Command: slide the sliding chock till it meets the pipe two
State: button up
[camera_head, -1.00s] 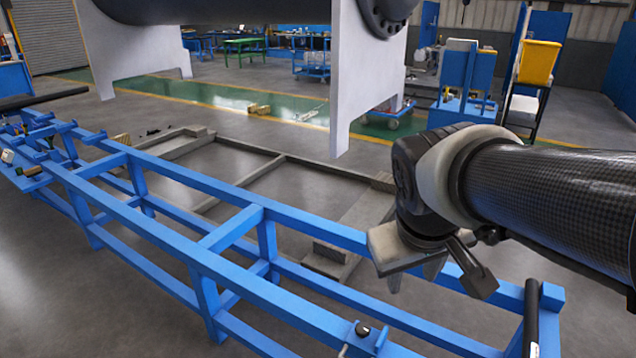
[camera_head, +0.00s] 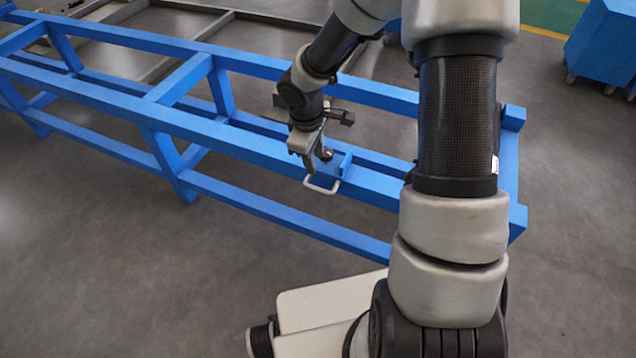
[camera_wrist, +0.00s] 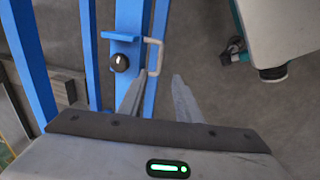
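The sliding chock (camera_head: 345,163) is a small blue bracket with a white loop handle, on the near rail of the blue frame, left of my upright arm link. In the wrist view the chock (camera_wrist: 120,37) shows its blue plate, a round black knob and the white handle at its right side. My gripper (camera_head: 318,165) is directly at the chock, pointing down, just above and behind the handle. I cannot make out pipe two in the current views.
The blue frame (camera_head: 265,158) has long parallel rails and cross members, ending at the right behind my arm. My arm hides part of that end. Grey floor in front of the frame is clear. A blue cabinet (camera_head: 603,42) stands at the top right.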

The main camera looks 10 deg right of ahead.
aim_at(320, 189)
jog(key=f+b, duration=0.1)
jog(key=f, duration=0.4)
jog(key=w+d+f+b, duration=0.1)
jog(key=f, duration=0.4)
jog(key=w+f+b, duration=0.1)
jog(key=f+b, duration=0.1)
jog(key=f, duration=0.3)
jog(key=shift+w+d, duration=0.15)
jog(key=shift+d, duration=0.2)
jog(key=shift+c, duration=0.3)
grip_shut()
